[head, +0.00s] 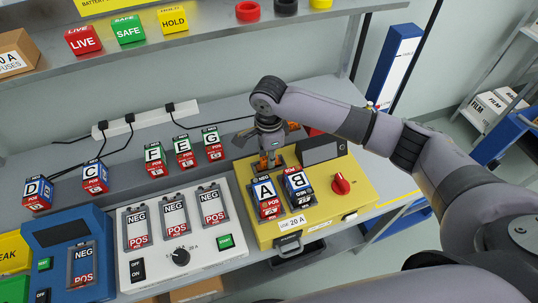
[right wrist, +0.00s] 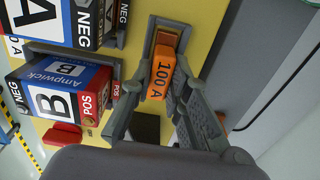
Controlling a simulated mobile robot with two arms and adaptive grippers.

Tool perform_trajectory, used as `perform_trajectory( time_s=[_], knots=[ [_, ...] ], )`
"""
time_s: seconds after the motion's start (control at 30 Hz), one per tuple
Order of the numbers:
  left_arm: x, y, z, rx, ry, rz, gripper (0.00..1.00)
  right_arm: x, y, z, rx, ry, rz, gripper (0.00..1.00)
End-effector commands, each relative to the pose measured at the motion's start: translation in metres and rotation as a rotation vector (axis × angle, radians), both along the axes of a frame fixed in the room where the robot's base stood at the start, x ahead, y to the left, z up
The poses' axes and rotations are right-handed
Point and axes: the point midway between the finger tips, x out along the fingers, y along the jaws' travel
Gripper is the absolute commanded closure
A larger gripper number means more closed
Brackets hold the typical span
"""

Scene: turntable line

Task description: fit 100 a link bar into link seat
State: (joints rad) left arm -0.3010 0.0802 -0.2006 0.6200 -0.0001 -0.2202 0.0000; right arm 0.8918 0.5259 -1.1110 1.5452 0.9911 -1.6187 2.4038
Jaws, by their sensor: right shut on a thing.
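My right gripper (head: 271,158) reaches down at the back of the yellow tester, behind battery block A (head: 267,197). In the right wrist view its fingers (right wrist: 160,108) are shut on the orange link bar (right wrist: 162,75), marked 100 A. In the head view the fingers mostly hide the bar and seat. My left gripper is not in view.
Block B (head: 298,188) stands beside A on the yellow tester (head: 360,195), with a red knob (head: 341,183) to the right. A dark display box (head: 320,150) is close to the gripper. Another orange piece (head: 293,127) lies behind. A shelf (head: 210,48) runs above the bench.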

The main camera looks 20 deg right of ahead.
Motion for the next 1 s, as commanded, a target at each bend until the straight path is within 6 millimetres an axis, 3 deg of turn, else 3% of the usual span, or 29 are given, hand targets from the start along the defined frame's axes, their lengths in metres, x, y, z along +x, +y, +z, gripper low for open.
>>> perform_trajectory(
  time_s=[0.13, 0.17, 0.47, 0.8, 1.0],
  knots=[
    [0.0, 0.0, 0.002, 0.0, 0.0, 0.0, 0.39, 0.0, 0.001, -0.001, 0.001, 0.0, 0.0, 1.0],
    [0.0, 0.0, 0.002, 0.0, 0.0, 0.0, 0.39, 0.0, 0.0, -0.002, 0.0, 0.0, 0.0, 0.83],
    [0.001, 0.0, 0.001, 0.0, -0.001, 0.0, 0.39, 0.0, 0.0, -0.002, 0.0, 0.0, 0.0, 0.64],
    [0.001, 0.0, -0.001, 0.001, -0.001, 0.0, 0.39, 0.001, 0.0, 0.0, 0.0, -0.002, 0.0, 0.64],
    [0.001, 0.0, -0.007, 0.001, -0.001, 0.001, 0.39, 0.001, 0.0, 0.028, 0.002, -0.005, 0.001, 0.64]
  ],
)
